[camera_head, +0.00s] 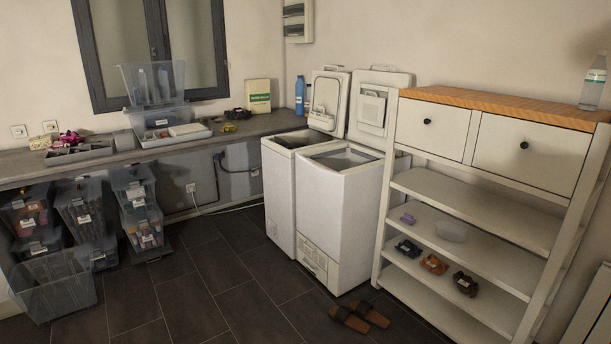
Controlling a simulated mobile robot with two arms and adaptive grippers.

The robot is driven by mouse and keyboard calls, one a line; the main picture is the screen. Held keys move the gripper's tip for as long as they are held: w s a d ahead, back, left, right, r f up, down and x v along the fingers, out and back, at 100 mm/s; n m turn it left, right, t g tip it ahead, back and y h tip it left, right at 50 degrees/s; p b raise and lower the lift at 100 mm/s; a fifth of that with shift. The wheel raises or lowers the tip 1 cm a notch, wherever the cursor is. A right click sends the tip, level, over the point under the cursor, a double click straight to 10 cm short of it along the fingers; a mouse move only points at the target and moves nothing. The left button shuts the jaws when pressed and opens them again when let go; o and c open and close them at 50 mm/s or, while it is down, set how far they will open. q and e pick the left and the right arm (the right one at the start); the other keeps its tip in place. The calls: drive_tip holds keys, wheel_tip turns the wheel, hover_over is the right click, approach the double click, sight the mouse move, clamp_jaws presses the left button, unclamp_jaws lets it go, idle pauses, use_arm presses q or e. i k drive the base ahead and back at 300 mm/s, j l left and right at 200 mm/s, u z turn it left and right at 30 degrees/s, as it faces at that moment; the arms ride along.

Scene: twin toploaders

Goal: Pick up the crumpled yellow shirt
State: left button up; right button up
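A small crumpled yellow item (229,128) lies on the grey counter (262,124) near its front edge, left of the washers. It looks like the yellow shirt, but it is too small to be sure. A dark crumpled item (238,114) lies just behind it. Neither of my grippers is in view.
Two white toploaders (335,210) stand side by side with lids up. A shelf unit (470,195) at right holds several small folded-looking items. Clear bins (58,283) crowd the floor at left. Brown sandals (360,316) lie before the shelf. The middle floor is clear.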

sight(227, 127)
drive_tip(key=i+j+u, duration=0.2)
drive_tip(key=i+u, duration=0.25)
drive_tip(key=i, duration=0.15)
drive_tip(key=i+u, duration=0.4)
drive_tip(key=i, duration=0.25)
drive_tip(key=i+l+u, duration=0.2)
drive_tip(key=i+u, duration=0.25)
drive_tip(key=i, duration=0.15)
drive_tip(key=i+z, duration=0.1)
drive_tip(key=i, duration=0.55)
drive_tip(key=i+j, duration=0.1)
drive_tip(key=i, duration=0.55)
drive_tip(key=i+j+z, duration=0.15)
drive_tip(key=i, duration=0.5)
